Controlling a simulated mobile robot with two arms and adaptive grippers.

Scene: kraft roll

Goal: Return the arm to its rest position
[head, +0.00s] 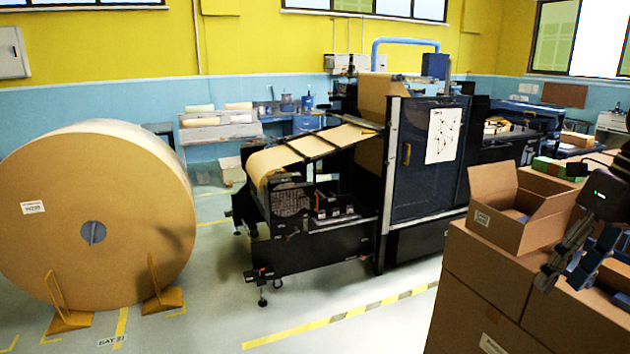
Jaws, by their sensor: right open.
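My right gripper (562,280) is at the right edge, in front of stacked cardboard boxes. Its fingers point down and to the left, and it is open with nothing visible between the fingers. It overlaps the right part of an open cardboard box (497,232) in the picture; I cannot tell whether it touches any box. My right arm comes in from the right edge. My left gripper is not in view.
A large kraft paper roll (75,215) stands on the floor at left, held by yellow wedges (66,318). A black machine (425,165) fed with brown paper stands in the middle. Closed cardboard boxes (480,285) support the open one.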

